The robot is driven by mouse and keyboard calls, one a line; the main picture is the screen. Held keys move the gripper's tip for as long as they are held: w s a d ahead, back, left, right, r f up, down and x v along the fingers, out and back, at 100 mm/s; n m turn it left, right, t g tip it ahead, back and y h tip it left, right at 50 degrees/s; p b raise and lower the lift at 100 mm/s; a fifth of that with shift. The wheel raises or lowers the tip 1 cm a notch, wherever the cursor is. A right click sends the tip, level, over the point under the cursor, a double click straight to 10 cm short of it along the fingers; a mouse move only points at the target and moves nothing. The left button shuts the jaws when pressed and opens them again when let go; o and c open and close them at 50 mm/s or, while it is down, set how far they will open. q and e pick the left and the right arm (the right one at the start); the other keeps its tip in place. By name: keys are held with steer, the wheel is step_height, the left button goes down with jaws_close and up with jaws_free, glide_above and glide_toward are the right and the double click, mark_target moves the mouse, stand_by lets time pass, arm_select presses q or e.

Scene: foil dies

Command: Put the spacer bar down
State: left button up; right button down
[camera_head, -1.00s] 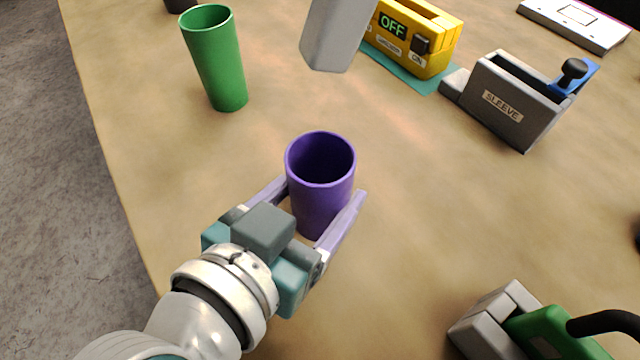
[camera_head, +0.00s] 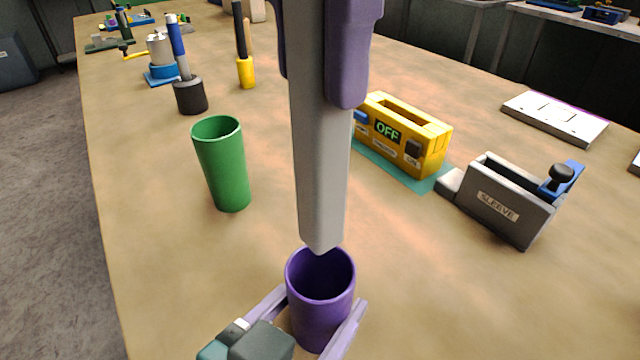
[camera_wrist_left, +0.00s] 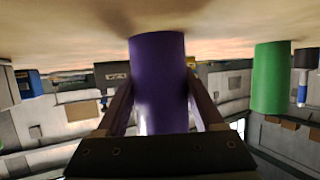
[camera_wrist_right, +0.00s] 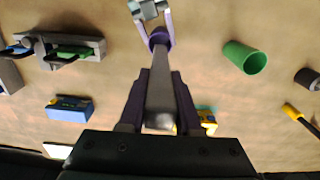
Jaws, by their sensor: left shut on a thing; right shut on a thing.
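The spacer bar, seemingly the long grey bar (camera_head: 322,170), hangs upright in my right gripper (camera_head: 318,88). That gripper's purple fingers are shut on its upper part. Its lower end overlaps the back rim of the purple cup (camera_head: 318,315) in the head view; I cannot tell whether it has entered the mouth. The bar (camera_wrist_right: 160,95) points toward the cup in the right wrist view. My left gripper (camera_head: 325,325) is shut around the purple cup, one finger on each side. The cup (camera_wrist_left: 158,85) fills the middle of the left wrist view.
A green cup (camera_head: 222,170) stands to the left. A yellow box (camera_head: 412,145) reading OFF sits on a teal mat (camera_head: 385,165). A grey SLEEVE holder (camera_head: 500,210) is at the right. Tools stand behind the green cup. Table around the purple cup is clear.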

mark_target(319, 240)
step_height(319, 240, down, 14)
steer(key=shift+f, duration=0.1)
steer(key=shift+f, duration=0.1)
stand_by(0.4)
steer(key=c, duration=0.6)
jaws_free()
step_height(319, 240, up, 12)
steer(key=shift+r, duration=0.15)
arm_select(q)
steer(key=o, duration=1.4)
steer(key=shift+o, duration=0.2)
